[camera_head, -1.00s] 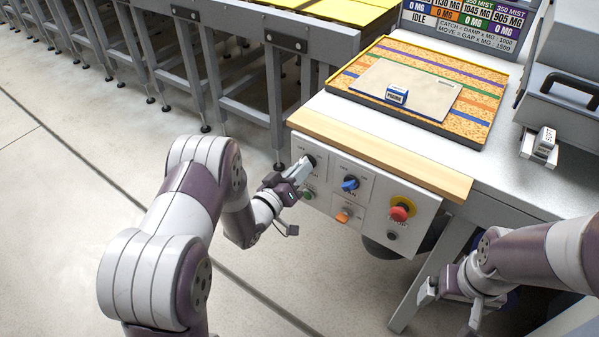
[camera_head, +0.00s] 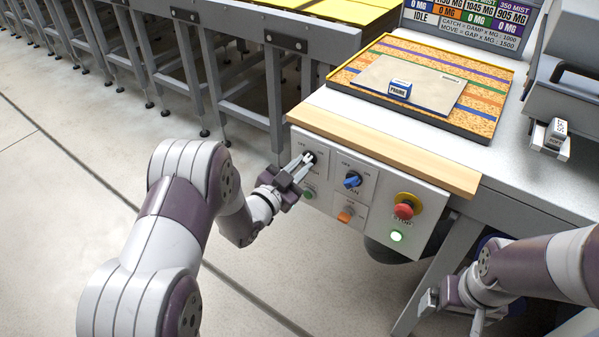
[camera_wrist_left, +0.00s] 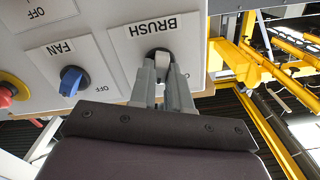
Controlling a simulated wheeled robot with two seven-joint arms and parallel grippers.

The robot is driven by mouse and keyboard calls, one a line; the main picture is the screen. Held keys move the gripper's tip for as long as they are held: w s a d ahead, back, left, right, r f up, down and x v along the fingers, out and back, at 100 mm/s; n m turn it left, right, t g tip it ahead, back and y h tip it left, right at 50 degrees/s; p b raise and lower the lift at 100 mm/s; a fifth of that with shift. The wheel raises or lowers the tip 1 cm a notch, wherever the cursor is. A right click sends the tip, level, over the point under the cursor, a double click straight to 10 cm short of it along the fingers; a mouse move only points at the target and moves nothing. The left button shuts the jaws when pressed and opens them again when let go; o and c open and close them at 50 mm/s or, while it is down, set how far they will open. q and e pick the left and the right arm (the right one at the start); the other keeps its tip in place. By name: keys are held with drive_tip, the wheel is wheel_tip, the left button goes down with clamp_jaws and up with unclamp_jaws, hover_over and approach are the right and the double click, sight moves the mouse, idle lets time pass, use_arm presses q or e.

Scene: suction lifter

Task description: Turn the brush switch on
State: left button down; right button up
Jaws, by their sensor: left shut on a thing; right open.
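The control panel (camera_head: 425,203) hangs below the wooden front edge of the workbench. In the left wrist view the BRUSH label (camera_wrist_left: 153,26) is upside down beside the knob (camera_wrist_left: 160,58), whose visible face is pale. My left gripper (camera_head: 305,162) is at this knob, its fingers (camera_wrist_left: 161,72) shut on it and hiding most of it. My right gripper (camera_head: 456,310) is open and empty, low at the right, below the bench.
A round lamp (camera_head: 396,237) glows green-white. A tray with a board (camera_head: 440,92) lies on the bench.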

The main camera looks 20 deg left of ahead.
use_arm(q)
drive_tip(key=shift+m+b, duration=1.3)
drive_tip(key=shift+m, duration=1)
drive_tip(key=c, duration=1.1)
unclamp_jaws()
drive_tip(key=shift+s, duration=0.1)
drive_tip(key=v, duration=1.2)
drive_tip(key=shift+s+a+p, duration=0.1)
drive_tip(key=shift+s+p, duration=0.15)
drive_tip(key=shift+p, duration=0.05)
